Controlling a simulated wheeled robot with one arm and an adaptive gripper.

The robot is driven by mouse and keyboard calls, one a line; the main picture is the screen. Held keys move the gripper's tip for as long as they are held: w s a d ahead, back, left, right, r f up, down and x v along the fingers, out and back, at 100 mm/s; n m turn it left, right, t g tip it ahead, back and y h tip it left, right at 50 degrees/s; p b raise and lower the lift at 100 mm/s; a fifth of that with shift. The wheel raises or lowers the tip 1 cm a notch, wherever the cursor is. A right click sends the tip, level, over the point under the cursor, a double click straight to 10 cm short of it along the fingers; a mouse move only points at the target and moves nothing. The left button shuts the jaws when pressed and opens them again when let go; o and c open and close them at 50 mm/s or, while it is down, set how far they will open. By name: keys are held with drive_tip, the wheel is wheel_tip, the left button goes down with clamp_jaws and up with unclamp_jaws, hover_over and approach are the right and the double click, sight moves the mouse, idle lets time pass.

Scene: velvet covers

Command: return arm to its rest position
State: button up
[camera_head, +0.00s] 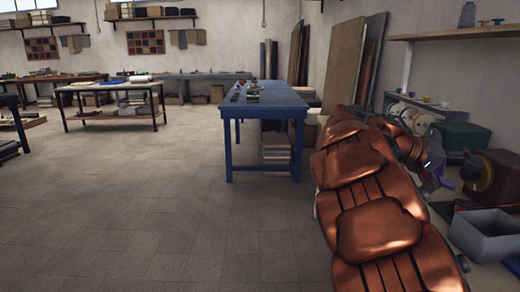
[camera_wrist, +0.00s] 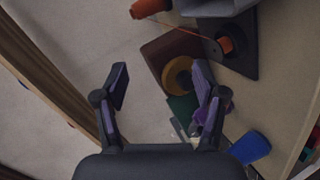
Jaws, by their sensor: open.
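My copper-coloured arm (camera_head: 375,205) runs from the bottom of the head view up along its right side, bent, with its far end beside the cluttered right wall. My gripper (camera_wrist: 160,82) shows clearly in the wrist view, its two dark fingers with purple pads spread wide apart. Nothing is held between them. In the head view the gripper (camera_head: 436,165) is small and partly hidden by the arm. Beyond the fingers in the wrist view lie a yellow ring-shaped thing (camera_wrist: 178,75), a brown block and a green thing; whether any touches the fingers I cannot tell.
A blue table (camera_head: 265,102) stands mid-room, left of my arm. A grey bin (camera_head: 488,236) and a green box (camera_head: 462,137) lie right of the arm. A wall shelf (camera_head: 460,33) is above. Leaning boards (camera_head: 343,62) stand behind. Open floor (camera_head: 160,210) spreads left.

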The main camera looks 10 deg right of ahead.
drive_tip(key=s+a+r+n+y+p, duration=0.1)
drive_tip(key=s+a+n+y+p, duration=0.2)
drive_tip(key=s+a+p, duration=1)
drive_tip(key=s+a+r+n+t+y+p, duration=0.1)
drive_tip(key=s+a+y+p, duration=0.9)
drive_tip(key=a, duration=1)
drive_tip(key=s+r+n+p, duration=0.1)
drive_tip(key=s+n+p, duration=0.1)
drive_tip(key=s+p, duration=0.2)
drive_tip(key=shift+s+r+p, duration=0.2)
drive_tip(key=shift+s+p, duration=0.1)
drive_tip(key=shift+p, duration=0.15)
